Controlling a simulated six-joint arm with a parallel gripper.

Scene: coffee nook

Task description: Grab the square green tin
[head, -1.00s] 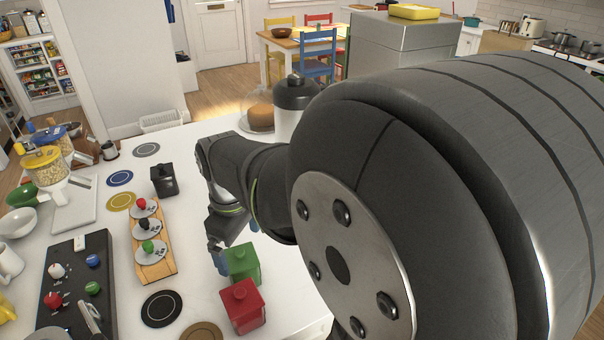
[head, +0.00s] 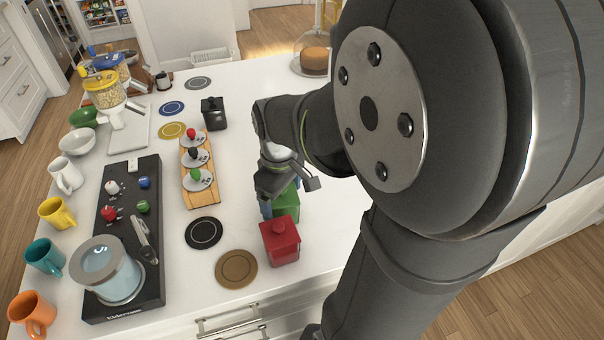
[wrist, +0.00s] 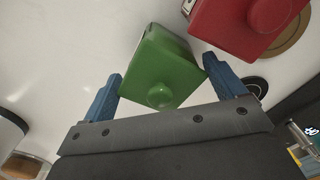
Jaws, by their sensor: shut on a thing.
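The square green tin (head: 287,207) with a round knob lid is on the white counter, just behind the square red tin (head: 281,243). In the head view my gripper (head: 281,197) is over the green tin and hides its top. In the wrist view the green tin (wrist: 160,70) sits between the two blue fingers of my gripper (wrist: 162,70), one on each side. The gripper is shut on it. The red tin (wrist: 240,22) shows close by at the upper right of the wrist view. I cannot tell whether the green tin is clear of the counter.
A brown coaster (head: 236,269) and a black coaster (head: 203,233) lie left of the tins. A black canister (head: 213,113) stands behind. Counter to the right is clear.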

